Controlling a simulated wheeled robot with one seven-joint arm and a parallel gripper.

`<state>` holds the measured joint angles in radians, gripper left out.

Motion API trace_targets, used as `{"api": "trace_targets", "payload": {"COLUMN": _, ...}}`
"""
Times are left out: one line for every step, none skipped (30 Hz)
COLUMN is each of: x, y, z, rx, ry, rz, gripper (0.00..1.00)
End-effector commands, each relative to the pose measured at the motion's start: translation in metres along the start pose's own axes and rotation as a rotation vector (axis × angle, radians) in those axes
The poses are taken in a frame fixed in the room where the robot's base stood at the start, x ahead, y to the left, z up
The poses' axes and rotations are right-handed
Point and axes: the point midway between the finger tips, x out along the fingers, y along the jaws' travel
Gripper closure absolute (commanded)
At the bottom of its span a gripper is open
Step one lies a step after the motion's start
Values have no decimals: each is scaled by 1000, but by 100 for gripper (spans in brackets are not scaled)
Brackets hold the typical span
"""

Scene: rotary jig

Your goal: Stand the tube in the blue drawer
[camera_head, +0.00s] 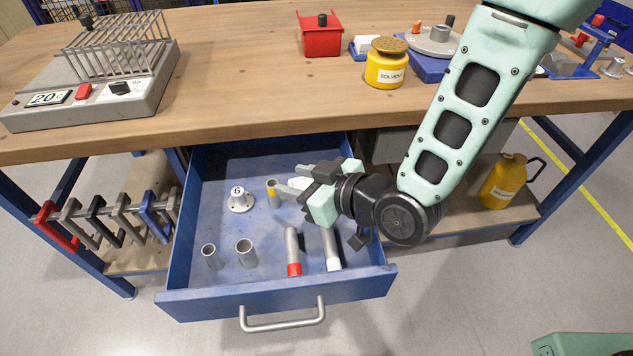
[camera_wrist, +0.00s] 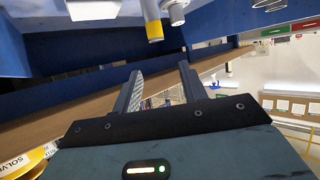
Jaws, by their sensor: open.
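The blue drawer (camera_head: 205,298) is pulled out under the bench. A grey tube with a yellow band at its top (camera_head: 272,193) stands in it, close to my gripper's fingertips. A tube with a red end (camera_head: 292,252) and one with a white end (camera_head: 331,248) are near the drawer's front right and look tilted or lying. My gripper (camera_head: 290,182) is over the right part of the drawer, pointing left, open. In the wrist view my gripper (camera_wrist: 160,72) has nothing between its fingers; a yellow-ended cylinder (camera_wrist: 152,22) shows above them.
Two hollow grey sleeves (camera_head: 246,253) stand at the drawer's front left. A grey post marked 6 (camera_head: 239,200) stands farther back. On the bench are a grey heater with a wire rack (camera_head: 120,85), a red bin (camera_head: 321,36) and a yellow solvent can (camera_head: 386,68). The drawer's back left is clear.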

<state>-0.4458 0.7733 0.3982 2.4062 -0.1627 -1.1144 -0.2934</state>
Motion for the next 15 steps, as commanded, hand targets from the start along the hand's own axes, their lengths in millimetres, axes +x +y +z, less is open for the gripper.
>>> {"api": "trace_targets", "payload": {"x": -10, "y": 1, "z": 0, "rx": 0, "ry": -1, "rz": 1, "gripper": 58}}
{"api": "trace_targets", "payload": {"x": -16, "y": 1, "z": 0, "rx": 0, "ry": -1, "rz": 2, "gripper": 58}}
{"api": "trace_targets", "payload": {"x": -22, "y": 1, "z": 0, "rx": 0, "ry": 0, "rz": 2, "gripper": 58}}
{"api": "trace_targets", "payload": {"x": -27, "y": 0, "z": 0, "rx": 0, "ry": 0, "rz": 1, "gripper": 58}}
{"api": "trace_targets", "payload": {"x": -30, "y": 0, "z": 0, "rx": 0, "ry": 0, "rz": 1, "gripper": 58}}
{"api": "trace_targets", "payload": {"x": -35, "y": 0, "z": 0, "rx": 1, "ry": -1, "rz": 1, "gripper": 58}}
{"api": "trace_targets", "payload": {"x": -38, "y": 0, "z": 0, "rx": 1, "ry": 0, "rz": 1, "gripper": 58}}
{"api": "trace_targets", "payload": {"x": -40, "y": 0, "z": 0, "rx": 1, "ry": 1, "rz": 1, "gripper": 58}}
{"api": "trace_targets", "payload": {"x": -43, "y": 0, "z": 0, "rx": 1, "ry": 1, "rz": 1, "gripper": 58}}
{"api": "trace_targets", "payload": {"x": -44, "y": 0, "z": 0, "rx": 1, "ry": 1, "rz": 1, "gripper": 58}}
{"api": "trace_targets", "payload": {"x": -45, "y": 0, "z": 0, "rx": 1, "ry": 1, "rz": 1, "gripper": 58}}
{"api": "trace_targets", "payload": {"x": -46, "y": 0, "z": 0, "rx": 1, "ry": 1, "rz": 1, "gripper": 58}}
{"api": "trace_targets", "payload": {"x": -46, "y": 0, "z": 0, "rx": 1, "ry": 1, "rz": 0, "gripper": 58}}
{"api": "trace_targets", "payload": {"x": -47, "y": 0, "z": 0, "rx": 1, "ry": 1, "rz": 0, "gripper": 58}}
{"api": "trace_targets", "payload": {"x": -47, "y": 0, "z": 0, "rx": 1, "ry": 1, "rz": 0, "gripper": 58}}
